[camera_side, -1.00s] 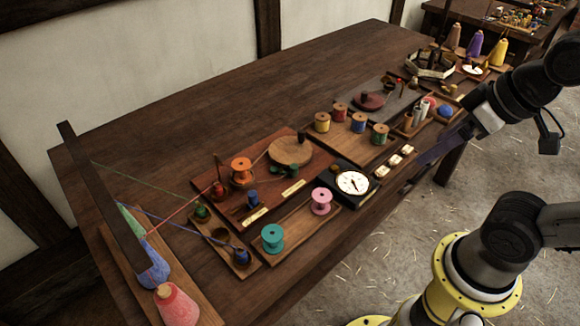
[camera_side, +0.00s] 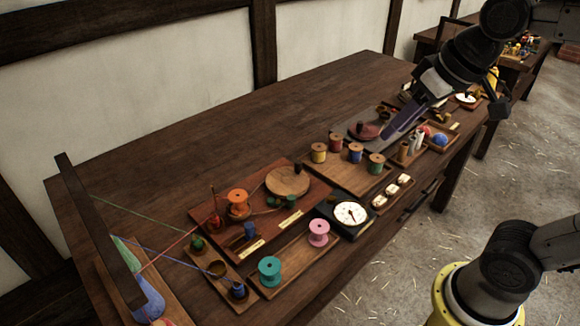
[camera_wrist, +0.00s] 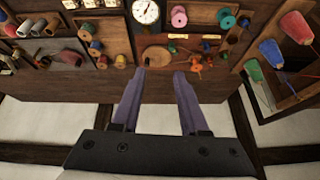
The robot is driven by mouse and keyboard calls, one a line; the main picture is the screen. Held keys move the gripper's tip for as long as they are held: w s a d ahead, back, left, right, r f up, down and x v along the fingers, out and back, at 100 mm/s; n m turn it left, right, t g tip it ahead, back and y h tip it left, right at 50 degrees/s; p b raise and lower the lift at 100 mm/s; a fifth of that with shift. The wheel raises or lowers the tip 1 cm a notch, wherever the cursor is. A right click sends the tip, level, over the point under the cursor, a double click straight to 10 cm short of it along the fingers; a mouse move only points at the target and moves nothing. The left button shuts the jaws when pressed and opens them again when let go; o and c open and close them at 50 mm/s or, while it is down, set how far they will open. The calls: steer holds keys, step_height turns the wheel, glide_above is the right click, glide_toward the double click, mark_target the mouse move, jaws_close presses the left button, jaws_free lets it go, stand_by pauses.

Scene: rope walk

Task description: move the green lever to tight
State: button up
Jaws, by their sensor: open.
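The green lever (camera_side: 290,201) is a small green knob on a reddish-brown board, beside a round wooden disc (camera_side: 288,181) and above a pale label plate (camera_side: 290,220). The label's words are too small to read. In the wrist view the green lever (camera_wrist: 172,47) is small, close to the disc (camera_wrist: 157,56). My gripper (camera_side: 388,138) is open and empty, with purple fingers, above the table to the right of that board. In the wrist view its two fingertips (camera_wrist: 161,72) are apart, with the board beyond them. They touch nothing I can make out.
An orange spool (camera_side: 238,204) and a blue knob (camera_side: 250,231) share the board. A white dial (camera_side: 350,214) stands in front. Thread spools (camera_side: 319,152) stand to the right. Coloured threads run left to a dark post. The back of the table is clear.

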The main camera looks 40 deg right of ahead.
steer(key=w+g, duration=0.1)
steer(key=w, duration=0.7)
steer(key=g, duration=0.4)
glide_above(291, 197)
step_height(291, 197, down, 18)
steer(key=shift+f, duration=5.55)
steer(key=shift+s+a, duration=0.15)
steer(key=shift+a, duration=0.45)
steer(key=shift+s+a, duration=0.15)
steer(key=shift+a, duration=0.95)
steer(key=shift+w+a, duration=0.25)
steer(key=shift+a, duration=0.3)
steer(key=shift+w+a, duration=0.2)
steer(key=shift+a, duration=0.3)
